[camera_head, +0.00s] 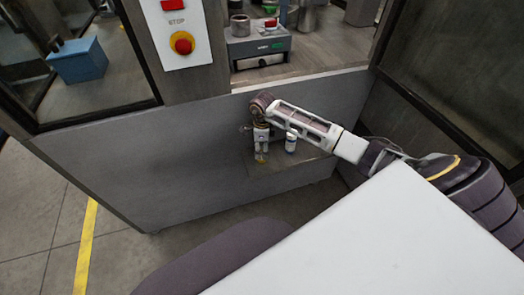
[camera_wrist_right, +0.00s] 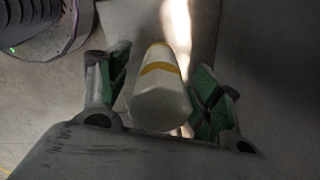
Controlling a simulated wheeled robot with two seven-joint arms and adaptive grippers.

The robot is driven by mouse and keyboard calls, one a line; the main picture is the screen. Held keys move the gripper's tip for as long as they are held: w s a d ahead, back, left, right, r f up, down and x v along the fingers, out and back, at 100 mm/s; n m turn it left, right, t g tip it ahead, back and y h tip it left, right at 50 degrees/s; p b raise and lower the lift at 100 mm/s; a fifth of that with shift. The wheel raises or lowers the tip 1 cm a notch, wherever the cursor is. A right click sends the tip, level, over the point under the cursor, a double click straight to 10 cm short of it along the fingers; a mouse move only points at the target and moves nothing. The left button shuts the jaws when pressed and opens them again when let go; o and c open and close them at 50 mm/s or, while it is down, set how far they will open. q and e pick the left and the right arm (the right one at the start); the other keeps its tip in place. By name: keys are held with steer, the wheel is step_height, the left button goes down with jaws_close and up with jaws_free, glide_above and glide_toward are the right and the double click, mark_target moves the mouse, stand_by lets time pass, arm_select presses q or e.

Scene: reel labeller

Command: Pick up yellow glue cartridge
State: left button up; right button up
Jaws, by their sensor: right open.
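A white cartridge with a yellow band (camera_wrist_right: 160,72) stands between the fingers of my right gripper (camera_wrist_right: 162,88) in the right wrist view. The green-padded fingers are apart, one on each side of it, with a gap showing on both sides. In the head view, my right gripper (camera_head: 261,148) points down at a small shelf, and a yellow bit of the cartridge (camera_head: 262,158) shows at its fingertips. The rest of the cartridge is hidden there by the gripper. My left gripper is not in view.
A small white bottle with a dark cap (camera_head: 291,144) stands close to the right of my right gripper on the shelf (camera_head: 292,158). The grey machine panel (camera_head: 150,155) rises behind. Above are a red stop button (camera_head: 182,43) and a blue box (camera_head: 78,62).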

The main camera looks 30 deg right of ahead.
steer(key=shift+c, duration=0.3)
steer(key=c, duration=1.2)
steer(key=shift+r, duration=0.15)
steer(key=shift+r, duration=4.9)
